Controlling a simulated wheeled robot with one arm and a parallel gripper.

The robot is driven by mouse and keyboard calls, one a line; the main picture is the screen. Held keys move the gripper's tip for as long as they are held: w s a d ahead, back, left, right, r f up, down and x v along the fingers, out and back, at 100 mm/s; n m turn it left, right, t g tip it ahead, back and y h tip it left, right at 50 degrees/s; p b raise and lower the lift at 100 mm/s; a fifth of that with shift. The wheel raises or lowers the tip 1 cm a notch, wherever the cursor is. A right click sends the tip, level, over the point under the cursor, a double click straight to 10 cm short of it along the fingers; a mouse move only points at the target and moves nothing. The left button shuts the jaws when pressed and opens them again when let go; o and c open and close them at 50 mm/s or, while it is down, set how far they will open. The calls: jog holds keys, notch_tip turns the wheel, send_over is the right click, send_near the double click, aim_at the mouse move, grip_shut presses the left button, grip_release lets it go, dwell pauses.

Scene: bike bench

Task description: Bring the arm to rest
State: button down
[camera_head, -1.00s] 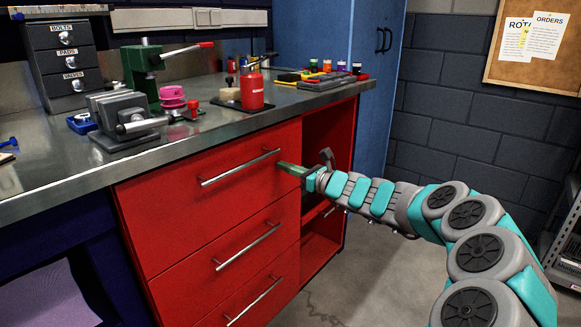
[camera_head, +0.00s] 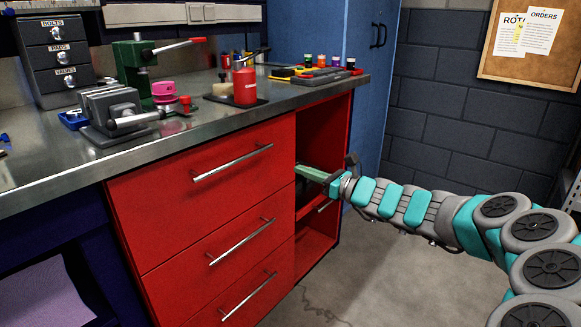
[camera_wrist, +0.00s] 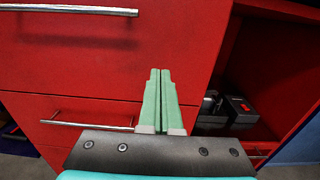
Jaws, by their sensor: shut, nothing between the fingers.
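My gripper (camera_head: 298,169) is at the end of my teal and grey arm, in front of the red drawer unit (camera_head: 150,205) near its open shelf side. Its green fingers (camera_wrist: 158,98) are together with nothing between them in the wrist view. They point at the drawer fronts. The top drawer's bar handle (camera_head: 232,163) lies to the left of the fingers in the head view. In the wrist view a handle (camera_wrist: 70,10) shows at the upper left, and another (camera_wrist: 85,124) runs behind the fingers on the left.
The steel bench top (camera_head: 190,133) carries a vise (camera_head: 112,110), a green press (camera_head: 137,65) and a red can (camera_head: 245,87). A blue cabinet (camera_head: 310,28) stands behind. The floor (camera_head: 385,270) is clear below my arm.

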jog(key=v, duration=0.5)
jog(key=s+a+r+n+g+y, duration=0.1)
jog(key=s+a+r+n+g, duration=0.3)
jog(key=s+a+n, duration=0.5)
jog(key=s+a+f+n+g+h, duration=0.1)
jog(key=s+f+n+g+h, duration=0.2)
jog(key=s, duration=0.5)
jog(key=s+a+f+n+g, duration=0.1)
jog(key=s+f+n+g, duration=0.15)
jog(key=s+n, duration=0.45)
jog(key=s+d+f+n+g+h, duration=0.1)
jog(key=s+d+f+n+h, duration=0.1)
jog(key=s+d, duration=0.5)
jog(key=s+d+f+n+g+h, duration=0.1)
jog(key=s+d+f+n+h, duration=0.1)
jog(key=s+d+f+h, duration=0.3)
jog(key=s+d+f+n+g+h, duration=0.1)
jog(key=s+d+f+h, duration=0.3)
jog(key=s+d, duration=0.6)
jog(key=shift+s+d+f+n+h, duration=0.25)
jog(key=shift+s+n+h, duration=0.35)
jog(key=shift+s+h, duration=0.3)
jog(key=shift+s, duration=0.1)
